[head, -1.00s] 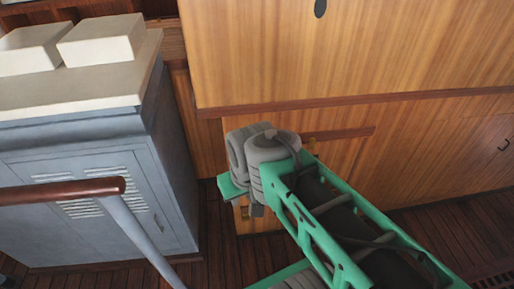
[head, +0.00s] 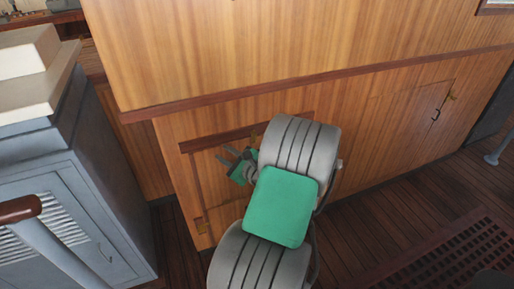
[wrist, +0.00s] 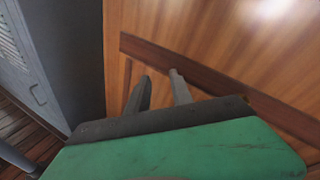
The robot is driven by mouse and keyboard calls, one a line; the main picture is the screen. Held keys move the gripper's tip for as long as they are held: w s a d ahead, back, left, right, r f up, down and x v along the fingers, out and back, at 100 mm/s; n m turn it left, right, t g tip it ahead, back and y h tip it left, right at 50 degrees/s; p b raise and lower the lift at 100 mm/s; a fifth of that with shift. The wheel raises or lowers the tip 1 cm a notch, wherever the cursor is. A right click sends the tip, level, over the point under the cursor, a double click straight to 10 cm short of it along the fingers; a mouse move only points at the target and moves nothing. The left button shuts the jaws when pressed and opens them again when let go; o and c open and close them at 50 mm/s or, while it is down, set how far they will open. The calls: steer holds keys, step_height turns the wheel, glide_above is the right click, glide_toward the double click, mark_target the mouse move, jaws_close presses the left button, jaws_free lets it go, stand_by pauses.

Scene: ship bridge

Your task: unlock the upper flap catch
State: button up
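The wooden flap (head: 217,180) is in the cabinet front in the head view, under a dark horizontal trim strip (head: 205,142). A small brass fitting (head: 254,139) at this strip, partly beside my arm, looks like the upper catch; its setting cannot be told. Another brass fitting (head: 201,224) sits low at the flap's left. My gripper (head: 228,155) is in front of the flap's upper part, left of the upper fitting. In the wrist view my gripper (wrist: 160,76) has its two fingers apart with nothing between them, facing the dark strip. No catch is clear there.
A grey metal locker (head: 75,190) stands at the left, with a handrail (head: 60,245) in front of it. A second cabinet door with a dark handle (head: 436,114) is at the right. The plank floor (head: 380,210) to the right is open, with a grating (head: 450,235).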

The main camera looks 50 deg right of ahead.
mark_target(255, 139)
steer(key=s+d+m+h, duration=0.6)
steer(key=s+d+m, duration=0.3)
steer(key=d+m, duration=0.1)
steer(key=x, duration=0.7)
steer(key=shift+f, duration=0.3)
jaws_close()
